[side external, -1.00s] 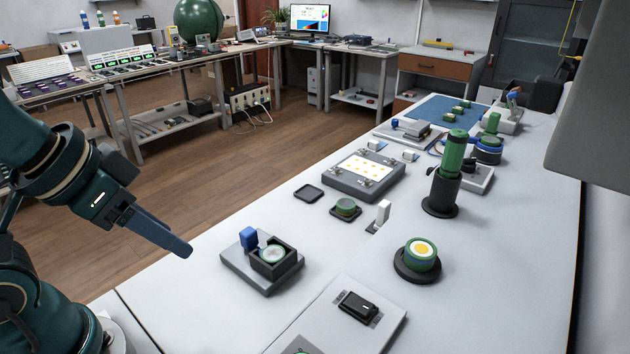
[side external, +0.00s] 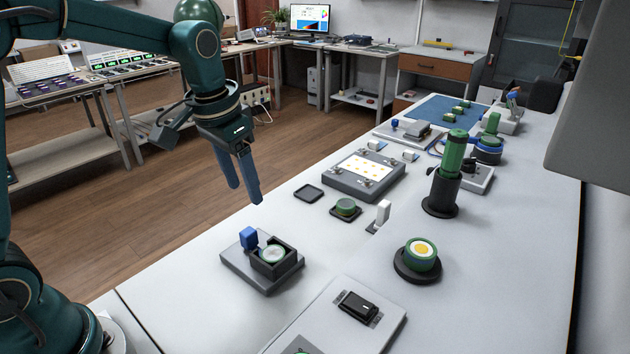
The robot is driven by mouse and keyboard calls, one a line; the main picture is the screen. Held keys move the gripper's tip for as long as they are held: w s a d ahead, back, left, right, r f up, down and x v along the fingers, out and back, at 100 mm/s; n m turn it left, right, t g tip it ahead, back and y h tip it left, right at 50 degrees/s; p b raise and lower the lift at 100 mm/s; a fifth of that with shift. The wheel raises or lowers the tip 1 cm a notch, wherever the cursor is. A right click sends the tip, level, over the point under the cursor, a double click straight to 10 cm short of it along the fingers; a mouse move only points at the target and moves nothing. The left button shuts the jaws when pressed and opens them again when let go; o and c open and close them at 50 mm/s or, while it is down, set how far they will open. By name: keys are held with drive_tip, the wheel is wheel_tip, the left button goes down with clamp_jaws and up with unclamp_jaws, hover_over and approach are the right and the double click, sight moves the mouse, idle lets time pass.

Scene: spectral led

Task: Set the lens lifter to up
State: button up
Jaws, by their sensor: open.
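A grey base plate (side external: 238,268) lies on the white bench. It carries a blue upright block (side external: 249,238) and a black square holder (side external: 284,271) with a round pale disc (side external: 272,254) in it. This looks like the lens lifter, though no label is readable. My gripper (side external: 242,193) points down above and behind the blue block, clear of it. Its two blue fingers are apart with nothing between them.
Right of the base plate stand a black rocker switch (side external: 358,307), a green round part on a black base (side external: 421,255) and a tall green-and-black cylinder (side external: 447,180). Behind are a white lever (side external: 383,213), a small black tray (side external: 308,193) and a lit panel (side external: 364,172).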

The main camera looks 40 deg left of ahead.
drive_tip(key=g, duration=0.2)
hover_over(248, 231)
drive_tip(key=shift+n, duration=0.3)
wheel_tip(248, 231, down, 7)
drive_tip(key=shift+w+r, duration=0.1)
drive_tip(key=shift+f, duration=2.9)
drive_tip(key=shift+c, duration=0.3)
clamp_jaws()
